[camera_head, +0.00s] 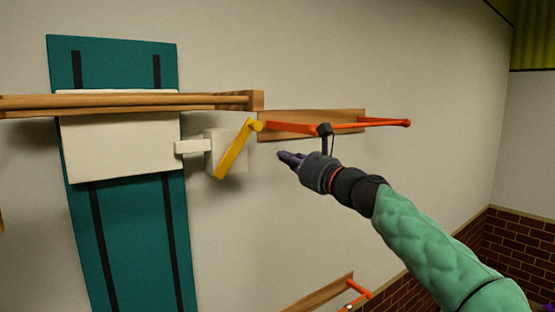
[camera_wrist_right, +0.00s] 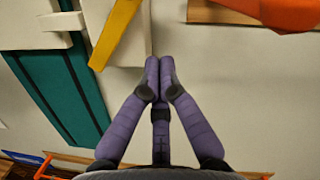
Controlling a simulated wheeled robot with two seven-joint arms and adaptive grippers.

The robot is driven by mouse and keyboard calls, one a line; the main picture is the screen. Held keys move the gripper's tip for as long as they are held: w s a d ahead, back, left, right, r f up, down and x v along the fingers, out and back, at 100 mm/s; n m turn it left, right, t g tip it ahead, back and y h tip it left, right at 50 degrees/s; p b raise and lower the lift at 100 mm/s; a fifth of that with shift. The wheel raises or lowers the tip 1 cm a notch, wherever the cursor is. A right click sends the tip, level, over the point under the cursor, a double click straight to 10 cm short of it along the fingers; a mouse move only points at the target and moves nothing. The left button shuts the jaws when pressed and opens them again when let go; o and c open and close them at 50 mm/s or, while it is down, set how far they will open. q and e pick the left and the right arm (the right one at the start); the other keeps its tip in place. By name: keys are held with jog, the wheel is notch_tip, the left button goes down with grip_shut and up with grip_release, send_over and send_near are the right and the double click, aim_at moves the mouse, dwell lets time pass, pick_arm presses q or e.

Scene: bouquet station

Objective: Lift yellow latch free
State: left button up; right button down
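The yellow latch (camera_head: 236,150) is a flat bar on a white block (camera_head: 239,164) on the wall. It slants from a rounded knob at its upper right down to the lower left. A white tab (camera_head: 192,147) joins the block's left side to a white panel. My right gripper (camera_head: 286,157) is right of the latch, apart from it. In the right wrist view its purple fingertips (camera_wrist_right: 159,64) meet with nothing visible between them, and the latch (camera_wrist_right: 118,35) shows at their upper left. My left gripper is not in view.
A wooden rail (camera_head: 150,102) runs above the white panel (camera_head: 120,150) on a teal board (camera_head: 115,220). Right of the latch, a wooden strip (camera_head: 345,116) carries orange prongs (camera_head: 290,127) just above my right gripper. Another orange-pronged strip (camera_head: 318,294) sits lower. Bare wall lies below the latch.

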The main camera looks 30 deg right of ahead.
jog(key=b+v, duration=0.1)
jog(key=v, duration=0.4)
jog(key=shift+a, duration=0.2)
jog(key=shift+d+f, duration=0.1)
jog(key=shift+d, duration=0.05)
